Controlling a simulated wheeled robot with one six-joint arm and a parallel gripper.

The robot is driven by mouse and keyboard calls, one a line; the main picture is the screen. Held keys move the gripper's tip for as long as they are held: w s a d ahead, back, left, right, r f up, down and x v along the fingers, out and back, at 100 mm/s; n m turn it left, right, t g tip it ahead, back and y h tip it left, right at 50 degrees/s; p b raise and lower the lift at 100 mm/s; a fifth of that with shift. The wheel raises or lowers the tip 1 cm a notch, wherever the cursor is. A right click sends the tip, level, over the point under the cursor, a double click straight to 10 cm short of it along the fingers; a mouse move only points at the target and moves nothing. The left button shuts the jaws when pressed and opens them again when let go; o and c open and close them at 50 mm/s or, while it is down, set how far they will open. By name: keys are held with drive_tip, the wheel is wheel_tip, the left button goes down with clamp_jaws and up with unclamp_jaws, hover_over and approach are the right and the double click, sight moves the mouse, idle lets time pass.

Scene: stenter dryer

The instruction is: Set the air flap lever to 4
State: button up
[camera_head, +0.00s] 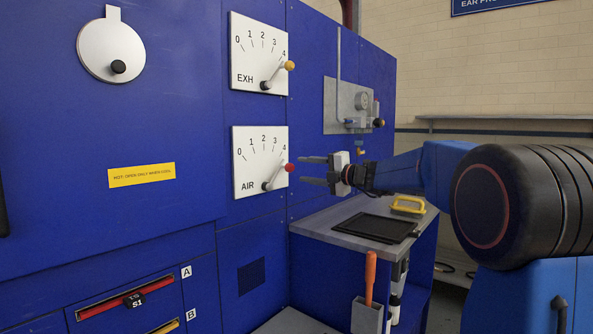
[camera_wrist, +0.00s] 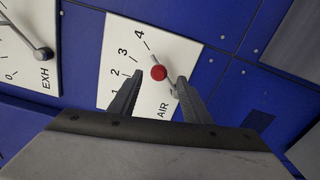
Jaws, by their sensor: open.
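The AIR plate (camera_head: 246,165) is white, marked 0 to 4, on the blue machine front. Its air flap lever (camera_head: 278,177) slants up and right from its pivot, pointing at about the 4 mark, and ends in a red knob (camera_head: 289,167). My gripper (camera_head: 312,171) is open and empty, its tips just right of the knob in the head view, with a small gap. In the wrist view the red knob (camera_wrist: 158,73) shows between the fingertips (camera_wrist: 159,78), not gripped. The right finger hides part of the lever and its pivot.
The EXH plate (camera_head: 246,52) with a yellow-knobbed lever is above. A gauge panel (camera_head: 349,105) is farther right. Below my gripper is a grey-topped bench (camera_head: 337,240) with a black tray (camera_head: 378,227), a yellow-handled item (camera_head: 408,204) and an orange-handled tool (camera_head: 370,275).

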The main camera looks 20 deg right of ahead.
drive_tip(key=v, duration=1)
drive_tip(key=shift+s, duration=0.15)
drive_tip(key=shift+d, duration=0.15)
drive_tip(key=s+a+f+n+g+h, duration=0.2)
drive_tip(key=s+a+f+n+g, duration=0.2)
drive_tip(key=s+a+f+n, duration=0.5)
drive_tip(key=s+a+f+n+g+h, duration=0.1)
drive_tip(key=s+a+f+n+g, duration=0.25)
drive_tip(key=s+f+n, duration=0.7)
drive_tip(key=s+d+f+n+h, duration=0.2)
drive_tip(key=s+f+n, duration=0.3)
drive_tip(key=s+n, duration=0.3)
drive_tip(key=s+d+f+n+g+h, duration=0.1)
drive_tip(key=s+d+f+n+h, duration=0.1)
drive_tip(key=s+n, duration=0.6)
drive_tip(key=s+d+f+n+g+h, duration=0.1)
drive_tip(key=s+d+f+n+h, duration=0.1)
drive_tip(key=s+f+n, duration=0.5)
drive_tip(key=shift+s+d+f+n+h, duration=0.15)
drive_tip(key=shift+s+f+n+h, duration=0.25)
drive_tip(key=shift+s+n+h, duration=0.6)
